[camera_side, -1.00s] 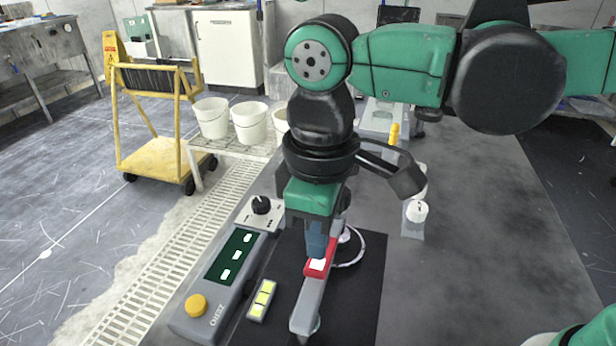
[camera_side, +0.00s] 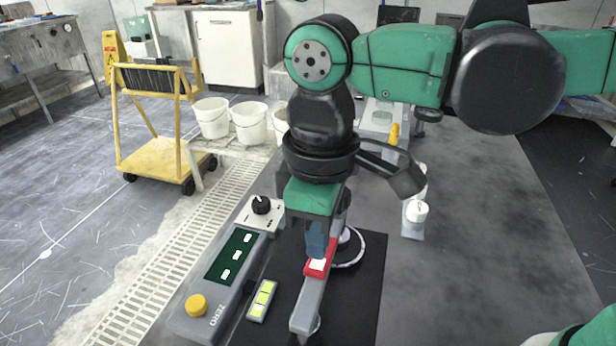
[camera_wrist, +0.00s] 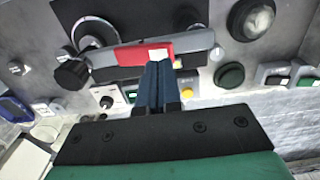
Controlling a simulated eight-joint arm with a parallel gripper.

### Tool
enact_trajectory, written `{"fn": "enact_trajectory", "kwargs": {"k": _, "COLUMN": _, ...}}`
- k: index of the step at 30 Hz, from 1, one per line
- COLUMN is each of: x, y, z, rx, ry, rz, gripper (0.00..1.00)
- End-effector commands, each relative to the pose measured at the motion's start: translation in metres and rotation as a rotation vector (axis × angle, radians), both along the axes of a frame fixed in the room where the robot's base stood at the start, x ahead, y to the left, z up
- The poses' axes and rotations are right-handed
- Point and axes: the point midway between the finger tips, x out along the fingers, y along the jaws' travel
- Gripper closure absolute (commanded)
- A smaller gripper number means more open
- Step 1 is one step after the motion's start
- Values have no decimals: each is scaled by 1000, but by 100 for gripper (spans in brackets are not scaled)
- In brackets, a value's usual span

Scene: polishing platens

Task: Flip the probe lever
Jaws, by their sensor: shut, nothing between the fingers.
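A grey bar-shaped probe body (camera_side: 308,303) lies over a dark mat, with a red piece (camera_side: 318,270) bearing a white patch on it. I take this red piece to be the probe lever. In the wrist view the red lever (camera_wrist: 130,54) sits along the grey bar (camera_wrist: 190,42). My gripper (camera_side: 317,250) points down with its blue fingers together and empty, right at the red lever. In the wrist view my fingertips (camera_wrist: 157,66) meet the lever's edge beside the white patch; whether they touch cannot be told. The fingers hide part of the lever.
A grey console with a green display (camera_side: 232,255) and a yellow button (camera_side: 196,305) stands left, with a small yellow-lit block (camera_side: 262,300) beside it. A black knob (camera_side: 260,204) sits behind. A white ring (camera_side: 358,250) lies behind the bar. A white-capped bottle (camera_side: 416,212) stands right.

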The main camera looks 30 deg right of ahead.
Motion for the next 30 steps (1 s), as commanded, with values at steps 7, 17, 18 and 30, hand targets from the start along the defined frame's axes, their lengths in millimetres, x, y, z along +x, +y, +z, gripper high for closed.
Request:
{"fn": "enact_trajectory", "kwargs": {"k": 7, "x": 0, "y": 0, "z": -2, "rx": 0, "ry": 0, "rz": 0, "gripper": 100}}
{"fn": "enact_trajectory", "kwargs": {"k": 17, "x": 0, "y": 0, "z": -7, "rx": 0, "ry": 0, "rz": 0, "gripper": 100}}
{"fn": "enact_trajectory", "kwargs": {"k": 18, "x": 0, "y": 0, "z": -8, "rx": 0, "ry": 0, "rz": 0, "gripper": 100}}
{"fn": "enact_trajectory", "kwargs": {"k": 30, "x": 0, "y": 0, "z": -14, "rx": 0, "ry": 0, "rz": 0, "gripper": 100}}
